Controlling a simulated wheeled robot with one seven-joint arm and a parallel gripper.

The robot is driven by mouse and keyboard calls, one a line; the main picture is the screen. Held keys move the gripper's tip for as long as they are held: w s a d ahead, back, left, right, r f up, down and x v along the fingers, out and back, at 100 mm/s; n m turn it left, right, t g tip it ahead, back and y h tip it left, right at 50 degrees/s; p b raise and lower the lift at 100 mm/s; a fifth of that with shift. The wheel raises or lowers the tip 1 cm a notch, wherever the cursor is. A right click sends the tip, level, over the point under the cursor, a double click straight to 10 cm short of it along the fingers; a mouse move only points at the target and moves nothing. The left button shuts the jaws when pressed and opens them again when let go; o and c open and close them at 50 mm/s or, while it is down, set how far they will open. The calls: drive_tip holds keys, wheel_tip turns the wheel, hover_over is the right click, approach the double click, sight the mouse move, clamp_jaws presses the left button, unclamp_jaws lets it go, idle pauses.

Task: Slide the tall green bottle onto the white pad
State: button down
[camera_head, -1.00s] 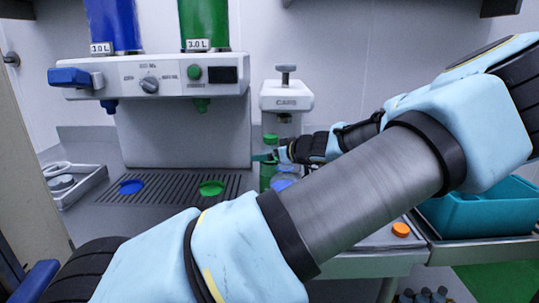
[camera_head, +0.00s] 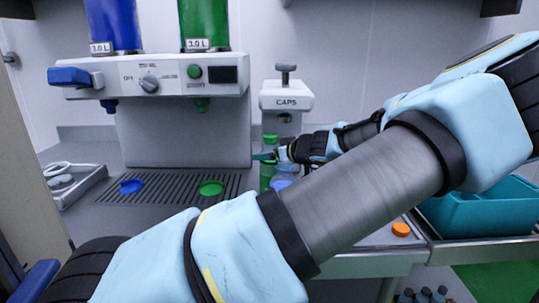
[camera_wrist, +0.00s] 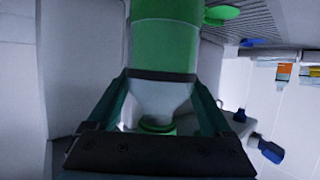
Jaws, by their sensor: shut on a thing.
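The tall green bottle (camera_head: 265,178) stands in front of the CAPS press, partly hidden by my gripper. Its green cap (camera_head: 270,138) shows above the fingers. My gripper (camera_head: 268,157) reaches in from the right and is shut on the bottle. In the wrist view, the fingers of my gripper (camera_wrist: 163,80) sit on both sides of the bottle's pale neck and shoulder, with the green body (camera_wrist: 165,42) above them in the picture and the green cap (camera_wrist: 157,127) below. I cannot make out the white pad; the bottle, my arm and nearby things cover that area.
The CAPS press (camera_head: 286,98) stands close behind the bottle. A blue-topped item (camera_head: 283,183) is just right of it. Left is the drip grille (camera_head: 165,190) with a blue disc (camera_head: 131,186) and a green disc (camera_head: 211,188). A teal bin (camera_head: 480,212) stands at the right.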

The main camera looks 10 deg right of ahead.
drive_tip(key=shift+d, duration=0.1)
drive_tip(key=w+d, duration=0.3)
drive_tip(key=d, duration=0.1)
drive_tip(key=shift+w+d+r+b, duration=0.1)
drive_tip(key=shift+w+d+b, duration=0.15)
drive_tip(key=shift+w+b, duration=0.15)
drive_tip(key=shift+b, duration=0.5)
unclamp_jaws()
